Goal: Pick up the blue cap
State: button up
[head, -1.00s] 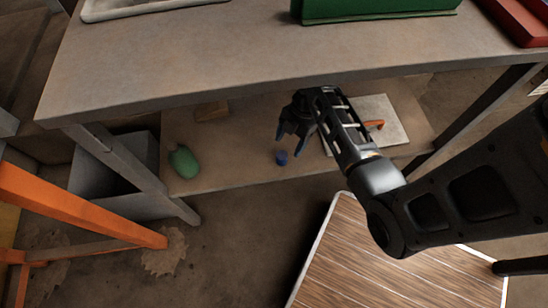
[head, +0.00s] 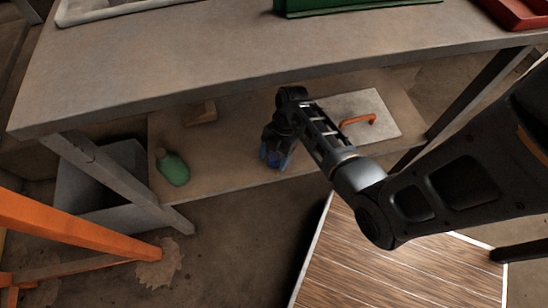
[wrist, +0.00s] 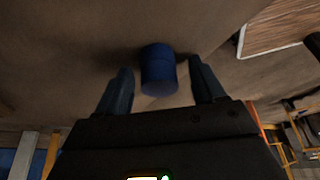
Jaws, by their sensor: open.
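The blue cap (wrist: 158,70) is a small dark blue cylinder standing on the lower shelf (head: 225,170) of the workbench. In the wrist view it sits between and slightly beyond the two fingertips of my gripper (wrist: 160,82), with a gap on each side. In the head view my gripper (head: 274,160) reaches under the bench top, near the shelf's front edge, with its fingers pointing down. The fingers are open and hold nothing. In the head view the cap is mostly hidden by my gripper and hard to tell from its blue fingers.
A wooden block (head: 201,113) is behind. The bench top (head: 200,65) overhangs the shelf.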

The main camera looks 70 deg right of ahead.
jog(key=c, duration=1.1)
